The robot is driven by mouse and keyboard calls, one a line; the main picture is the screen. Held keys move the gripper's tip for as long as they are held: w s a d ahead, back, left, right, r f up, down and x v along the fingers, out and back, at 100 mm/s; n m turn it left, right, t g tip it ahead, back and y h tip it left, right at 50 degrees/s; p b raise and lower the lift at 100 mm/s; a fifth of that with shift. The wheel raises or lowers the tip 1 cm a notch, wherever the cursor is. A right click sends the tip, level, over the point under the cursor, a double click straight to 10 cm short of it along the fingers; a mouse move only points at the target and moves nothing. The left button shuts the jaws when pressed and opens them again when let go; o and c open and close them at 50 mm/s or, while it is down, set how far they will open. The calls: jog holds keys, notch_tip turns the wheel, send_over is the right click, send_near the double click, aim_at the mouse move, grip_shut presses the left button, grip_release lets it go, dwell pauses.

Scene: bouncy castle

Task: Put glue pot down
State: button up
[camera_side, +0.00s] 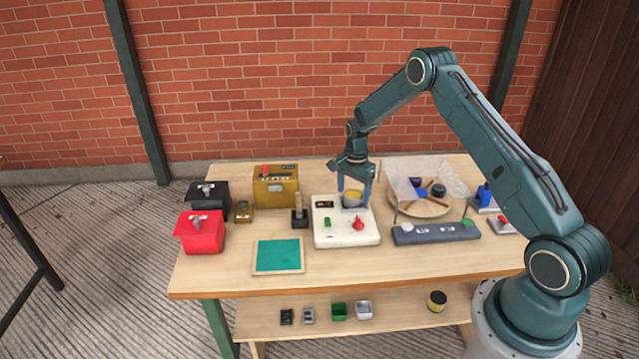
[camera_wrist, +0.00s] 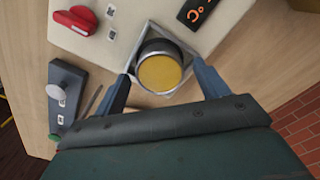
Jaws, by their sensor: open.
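The glue pot (camera_wrist: 160,72), a round pot with a yellow top and dark rim, sits in a square metal-edged recess at a corner of the cream control box in the wrist view. In the side view the pot (camera_side: 352,198) shows at the back right of the cream box (camera_side: 345,238). My gripper (camera_side: 355,190) is over it, pointing down. In the wrist view my gripper's two fingers (camera_wrist: 163,85) stand apart on either side of the pot, with gaps visible between them and it. The pot's lower part is hidden in the recess.
The cream box carries a red knob (camera_wrist: 72,20) and a small display (camera_wrist: 197,12). A grey bar with buttons (camera_side: 436,232) and a round tray under a clear cover (camera_side: 424,207) stand to the right. Left are a teal pad (camera_side: 278,256), a brass box (camera_side: 275,188) and a red box (camera_side: 200,235).

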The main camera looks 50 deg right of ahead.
aim_at(353, 194)
notch_tip(353, 194, up, 12)
dwell(0.6)
dwell(0.5)
jog(key=s+a+r+n+t, duration=0.1)
jog(key=s+a+r+n, duration=0.3)
jog(key=s+a+r, duration=0.45)
jog(key=s+a+r+n+t, duration=0.25)
jog(key=a+r+n, duration=0.2)
jog(key=r, duration=0.65)
jog(key=s+a+r+n+t, duration=0.1)
jog(key=s+a+n, duration=0.3)
jog(key=s, duration=0.7)
jog(key=s+a+r+n+t, duration=0.1)
jog(key=s+a+n, duration=0.4)
jog(key=s, duration=0.6)
jog(key=shift+a, duration=0.35)
